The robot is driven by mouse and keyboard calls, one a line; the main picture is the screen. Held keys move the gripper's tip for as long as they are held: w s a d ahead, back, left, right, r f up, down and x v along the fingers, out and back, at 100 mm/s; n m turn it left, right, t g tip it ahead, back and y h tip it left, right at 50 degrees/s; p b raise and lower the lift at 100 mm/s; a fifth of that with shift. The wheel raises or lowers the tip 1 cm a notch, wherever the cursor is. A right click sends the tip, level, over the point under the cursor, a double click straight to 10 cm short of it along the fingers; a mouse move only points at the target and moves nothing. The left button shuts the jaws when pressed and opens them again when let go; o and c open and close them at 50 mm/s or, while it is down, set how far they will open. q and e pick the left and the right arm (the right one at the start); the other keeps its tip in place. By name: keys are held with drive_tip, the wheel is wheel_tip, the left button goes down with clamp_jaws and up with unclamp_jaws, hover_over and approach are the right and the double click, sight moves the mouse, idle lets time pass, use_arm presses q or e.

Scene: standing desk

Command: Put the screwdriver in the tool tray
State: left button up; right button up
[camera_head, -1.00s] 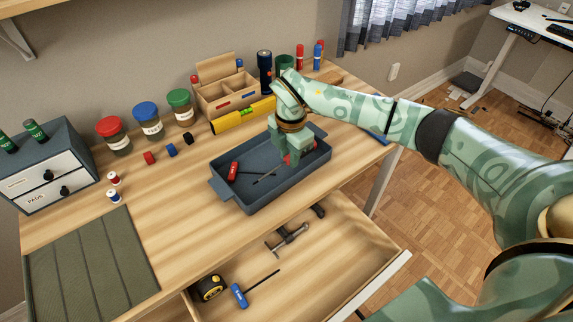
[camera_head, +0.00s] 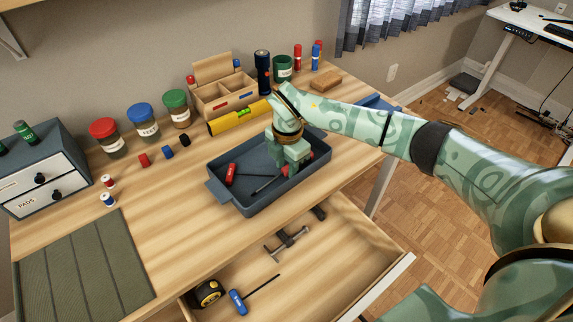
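The dark blue-grey tool tray (camera_head: 246,206) sits on the desk in the middle of the view. My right gripper (camera_head: 289,171) reaches down into its right part. Red patches (camera_head: 309,155) show beside the fingers, and a thin dark shaft (camera_head: 266,184) runs from near them toward the tray's left. These look like a red-handled screwdriver, but the fingers hide the middle, so whether they grip it is unclear. Another red-handled tool (camera_head: 231,174) lies in the tray's left part. A blue-handled screwdriver (camera_head: 238,302) lies in the open drawer. My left gripper is out of view.
The open drawer (camera_head: 330,262) also holds a tape measure (camera_head: 206,294) and a metal clamp (camera_head: 285,243). Behind the tray are a yellow level (camera_head: 238,117), a wooden organizer (camera_head: 222,98) and lidded jars (camera_head: 143,122). A green mat (camera_head: 84,267) lies front left.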

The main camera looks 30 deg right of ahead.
sight(287, 169)
use_arm(q)
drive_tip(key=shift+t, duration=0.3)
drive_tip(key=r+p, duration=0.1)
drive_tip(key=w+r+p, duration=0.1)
drive_tip(key=p, duration=0.1)
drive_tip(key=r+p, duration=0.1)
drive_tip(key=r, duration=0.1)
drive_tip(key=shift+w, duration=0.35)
use_arm(e)
wheel_tip(287, 169, up, 12)
drive_tip(key=shift+s, duration=0.15)
drive_tip(key=shift+d+f, duration=0.1)
drive_tip(key=shift+d, duration=0.05)
